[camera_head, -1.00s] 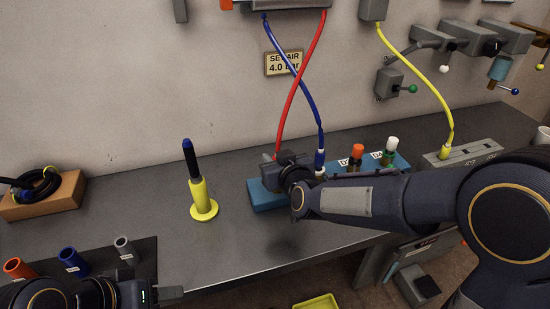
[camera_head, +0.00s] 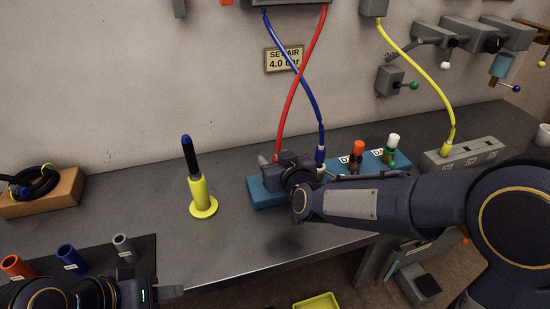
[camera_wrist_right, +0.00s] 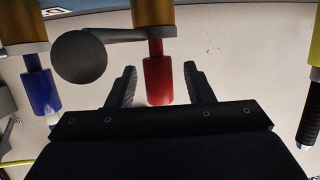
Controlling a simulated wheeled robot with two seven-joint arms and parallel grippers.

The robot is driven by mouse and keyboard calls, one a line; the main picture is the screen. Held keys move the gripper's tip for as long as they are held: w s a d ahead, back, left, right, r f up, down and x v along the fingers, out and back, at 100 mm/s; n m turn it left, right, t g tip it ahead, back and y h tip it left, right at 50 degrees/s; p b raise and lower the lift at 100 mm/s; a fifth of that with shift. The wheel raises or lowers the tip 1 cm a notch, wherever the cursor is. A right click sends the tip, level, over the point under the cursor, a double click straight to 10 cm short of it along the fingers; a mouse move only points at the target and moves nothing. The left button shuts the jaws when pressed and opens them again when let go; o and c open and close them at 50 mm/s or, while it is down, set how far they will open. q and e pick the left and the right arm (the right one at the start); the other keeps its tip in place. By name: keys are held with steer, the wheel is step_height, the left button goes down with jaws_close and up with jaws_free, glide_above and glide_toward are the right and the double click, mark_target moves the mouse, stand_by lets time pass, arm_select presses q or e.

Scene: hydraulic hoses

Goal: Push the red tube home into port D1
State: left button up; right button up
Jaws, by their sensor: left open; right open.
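The red tube (camera_head: 289,113) hangs from the wall box and runs down to the blue port block (camera_head: 258,193) on the bench, where my right gripper (camera_head: 277,162) hides its lower end. In the right wrist view the tube's red end piece (camera_wrist_right: 158,82) meets a brass-coloured fitting (camera_wrist_right: 153,12). My right gripper (camera_wrist_right: 160,88) is open, with one finger on each side of the red piece and gaps visible. I cannot tell how deep the tube sits, and the D1 label is not readable. My left gripper (camera_head: 172,292) is open at the lower left, away from the block.
A blue tube (camera_head: 309,95) crosses the red one and ends beside my right gripper. A grey lever with a round knob (camera_wrist_right: 80,57) lies close to the red end piece. Orange (camera_head: 358,148) and white-green plugs (camera_head: 391,150) stand farther right. A yellow stand (camera_head: 202,198) is left.

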steer(key=v, duration=0.7)
steer(key=shift+p, duration=0.4)
steer(key=s+d+r+m+g+p, duration=0.2)
steer(key=s+d+m+g+p, duration=0.15)
steer(key=s+d, duration=0.75)
steer(key=s+d+f+m+g, duration=0.1)
steer(key=s+d+g, duration=0.1)
steer(key=s, duration=0.4)
steer(key=s+d+f+m+g+h+p, duration=0.1)
steer(key=s+d+g, duration=0.1)
steer(key=s+d, duration=0.3)
steer(key=s, duration=0.2)
steer(key=shift+s+d+f+m+h, duration=0.15)
steer(key=shift+s+d+m+h, duration=0.1)
steer(key=shift+s+m+h, duration=0.1)
steer(key=shift+g, duration=0.25)
